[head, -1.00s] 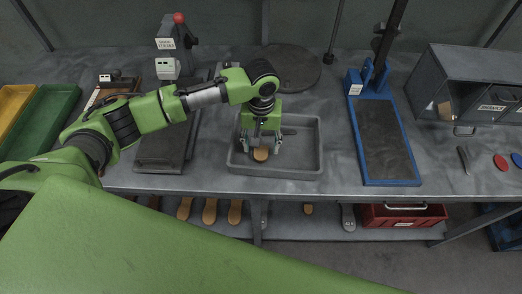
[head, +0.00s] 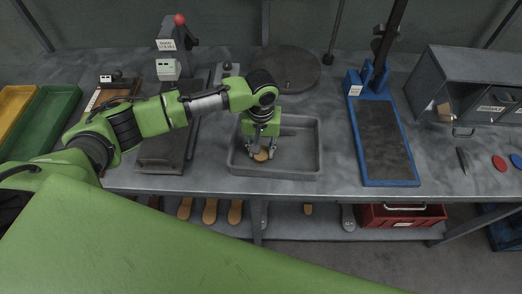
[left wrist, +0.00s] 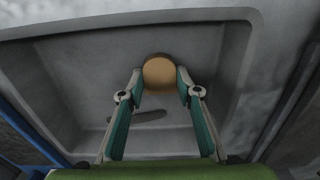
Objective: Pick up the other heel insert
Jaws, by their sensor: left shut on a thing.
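The heel insert (head: 261,156) is a tan, rounded piece in the grey tray on the bench. My left gripper (head: 260,149) points down into the tray and is shut on this insert. In the left wrist view the insert (left wrist: 159,73) sits between the two fingertips, low over or on the tray floor; I cannot tell whether it still touches. Its sides are partly hidden by the fingers. My right gripper is in neither view.
The grey tray (head: 313,150) has raised walls around the gripper. A dark elongated piece (left wrist: 150,116) lies in it. A blue-framed stand (head: 389,182) is to the right, a dark round plate (head: 287,68) behind. Tan soles (head: 209,211) lie on the shelf below.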

